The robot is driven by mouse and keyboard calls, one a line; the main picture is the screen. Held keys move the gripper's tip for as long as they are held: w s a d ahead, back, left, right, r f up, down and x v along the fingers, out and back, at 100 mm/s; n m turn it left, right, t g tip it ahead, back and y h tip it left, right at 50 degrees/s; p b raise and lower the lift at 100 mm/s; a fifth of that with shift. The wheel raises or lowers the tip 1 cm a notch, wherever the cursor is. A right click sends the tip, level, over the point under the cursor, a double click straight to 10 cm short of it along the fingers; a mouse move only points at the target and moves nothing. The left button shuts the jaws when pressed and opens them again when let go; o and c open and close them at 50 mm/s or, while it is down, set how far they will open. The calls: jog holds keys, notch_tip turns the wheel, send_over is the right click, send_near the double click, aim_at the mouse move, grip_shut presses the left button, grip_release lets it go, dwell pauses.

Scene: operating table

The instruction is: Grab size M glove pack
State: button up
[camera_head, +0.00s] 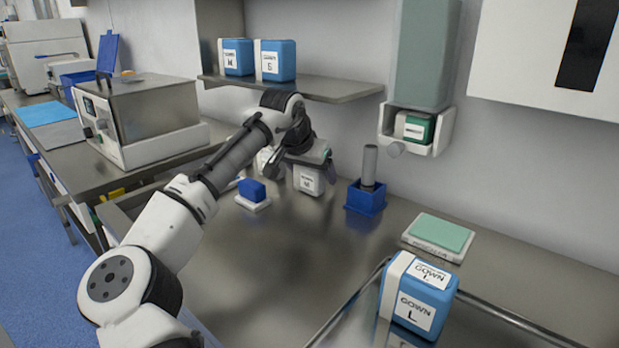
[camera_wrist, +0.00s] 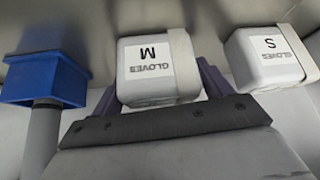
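The size M glove pack (camera_wrist: 148,72) is a white block labelled "GLOVES M" in the middle of the wrist view. In the head view the pack (camera_head: 308,181) stands on the steel table under my gripper (camera_head: 303,170). My gripper is open, with one dark finger on each side of the pack. In the head view a gap shows between the left finger and the pack; contact on the other side is unclear. The size S glove pack (camera_wrist: 268,58) is to the right in the wrist view and partly hidden behind my gripper in the head view.
A blue holder (camera_head: 366,198) with a grey cylinder stands close to the right of the M pack. A small blue block on a white base (camera_head: 253,193) lies to the left. A gown L pack (camera_head: 418,297) is in the right foreground. A shelf (camera_head: 335,88) overhangs the back.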

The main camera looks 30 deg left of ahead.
jog(key=c, duration=0.5)
jog(key=shift+s+r, duration=0.1)
jog(key=shift+c, duration=0.2)
